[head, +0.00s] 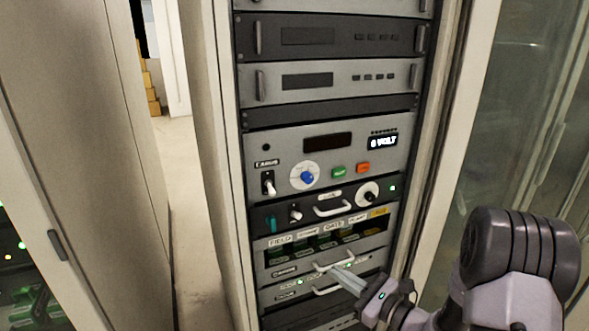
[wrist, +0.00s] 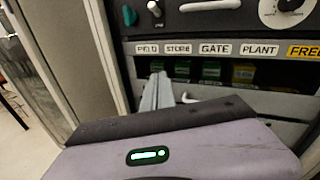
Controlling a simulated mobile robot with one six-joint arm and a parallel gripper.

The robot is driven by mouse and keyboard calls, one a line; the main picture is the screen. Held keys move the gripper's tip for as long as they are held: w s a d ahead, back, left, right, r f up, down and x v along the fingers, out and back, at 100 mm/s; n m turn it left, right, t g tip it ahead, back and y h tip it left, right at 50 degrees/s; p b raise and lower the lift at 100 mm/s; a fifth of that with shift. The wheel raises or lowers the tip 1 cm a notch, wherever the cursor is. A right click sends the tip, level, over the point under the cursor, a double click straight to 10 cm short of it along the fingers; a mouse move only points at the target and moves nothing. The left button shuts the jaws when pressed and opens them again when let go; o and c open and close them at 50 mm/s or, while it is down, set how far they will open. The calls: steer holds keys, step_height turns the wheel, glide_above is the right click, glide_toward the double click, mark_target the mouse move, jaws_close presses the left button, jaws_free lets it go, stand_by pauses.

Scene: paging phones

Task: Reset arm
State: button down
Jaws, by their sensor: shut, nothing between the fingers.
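My gripper (head: 338,272) is shut and empty. In the head view its grey fingers point left toward the lower drawers of the rack. They overlap the handle (head: 333,261) of the drawer below the labelled row, and I cannot tell whether they touch it. In the wrist view the closed fingers (wrist: 157,88) stand in front of the labelled row, below the FIELD and STORE labels (wrist: 163,49). My arm comes in from the lower right of the head view.
The rack panel (head: 286,150) has a blue knob (head: 307,177), a green button (head: 338,172), an orange button (head: 363,168) and a display (head: 383,142) reading "0 VOLT". A glass-doored cabinet (head: 515,110) stands right. A grey cabinet (head: 75,130) stands left, with open floor (head: 185,200) between.

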steer(key=s+a+r+n+g, duration=0.4)
steer(key=s+a+n+g, duration=0.25)
steer(key=s, duration=0.35)
steer(key=s+a+r+n+g, duration=0.5)
steer(key=s+a+n, duration=0.3)
steer(key=s, duration=0.1)
steer(key=s+d+r+n+t+h, duration=0.2)
steer(key=s+d+n+t+h, duration=0.1)
steer(key=s+d+n+h, duration=0.4)
steer(key=shift+s+d+t+h+b, duration=0.4)
steer(key=shift+s+d+h, duration=0.65)
steer(key=shift+h, duration=0.15)
steer(key=shift+r+n, duration=0.1)
steer(key=shift+n, duration=0.15)
